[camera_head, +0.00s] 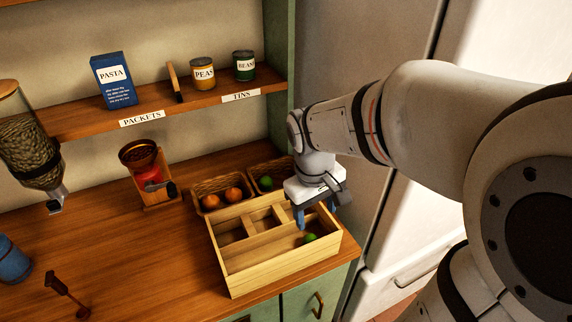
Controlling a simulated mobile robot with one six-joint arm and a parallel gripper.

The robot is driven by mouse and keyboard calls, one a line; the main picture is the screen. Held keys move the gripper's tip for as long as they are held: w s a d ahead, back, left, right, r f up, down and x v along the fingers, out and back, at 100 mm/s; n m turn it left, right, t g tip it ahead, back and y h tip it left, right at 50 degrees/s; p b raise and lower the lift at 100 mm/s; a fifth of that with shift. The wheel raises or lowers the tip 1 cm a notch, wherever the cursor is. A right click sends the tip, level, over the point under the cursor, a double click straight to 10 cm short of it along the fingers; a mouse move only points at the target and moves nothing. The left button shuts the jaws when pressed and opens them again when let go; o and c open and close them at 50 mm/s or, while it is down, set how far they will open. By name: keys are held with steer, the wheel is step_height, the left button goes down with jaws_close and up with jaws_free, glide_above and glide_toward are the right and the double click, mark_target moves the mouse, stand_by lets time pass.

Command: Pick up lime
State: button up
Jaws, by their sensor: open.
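A green lime (309,238) lies in the front compartment of the wooden divided box (262,277), toward its right end. A second green fruit that looks like a lime (266,183) sits in the right wicker basket (281,164) behind the box. My gripper (316,215) points down over the right part of the box, with its blue fingers apart and nothing seen between them. The fingers appear just behind and above the lime in the box. I cannot tell their exact height. My wrist hides the right side of that basket.
A left basket (207,183) holds orange fruits. A grinder (150,178) stands on the wooden counter (120,255). A shelf above bears a pasta packet (113,80) and tins (203,75). A fridge-like white panel is close on the right. The counter's middle left is clear.

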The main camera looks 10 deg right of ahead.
mark_target(308, 236)
steer(key=w+f+n+g, duration=0.1)
steer(key=w+f, duration=0.1)
steer(key=f, duration=0.1)
steer(key=w+a+f+n+g+h, duration=0.1)
steer(key=w+f+n, duration=0.1)
steer(key=f, duration=0.1)
steer(key=w+f+n+g+h, duration=0.1)
steer(key=w+f+n, duration=0.1)
steer(key=f, duration=0.2)
steer(key=shift+a, duration=0.25)
steer(key=x, duration=0.7)
steer(key=shift+s+d+r, duration=0.1)
steer(key=c, duration=1.1)
